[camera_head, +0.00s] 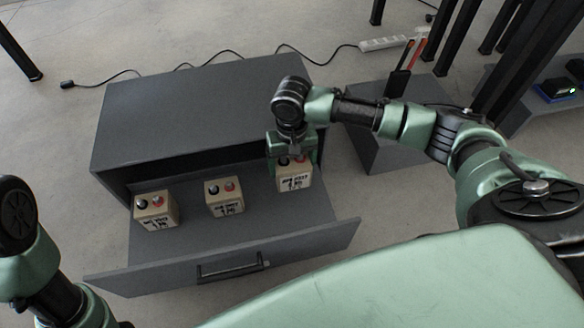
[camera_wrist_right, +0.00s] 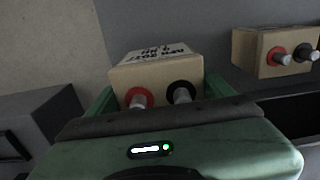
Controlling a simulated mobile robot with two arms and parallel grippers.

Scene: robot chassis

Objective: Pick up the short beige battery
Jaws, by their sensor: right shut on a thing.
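Three beige batteries with black and red terminals show in the head view, in or over an open grey drawer. The left battery (camera_head: 156,214) and the middle battery (camera_head: 225,201) stand upright on the drawer floor. My right gripper (camera_head: 291,155) points down and is shut on the right battery (camera_head: 294,182). The wrist view shows this held battery (camera_wrist_right: 155,77) between the green fingers, with a second battery (camera_wrist_right: 262,55) apart to the right. I cannot tell whether the held battery touches the drawer floor. My left gripper is out of view; only part of that arm shows.
The drawer (camera_head: 190,252) extends from a low grey cabinet (camera_head: 190,112), whose top is clear. A smaller grey box (camera_head: 385,152) stands to the right under my right arm. A power strip (camera_head: 385,43) and cables lie on the floor behind. Dark table legs stand at upper right.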

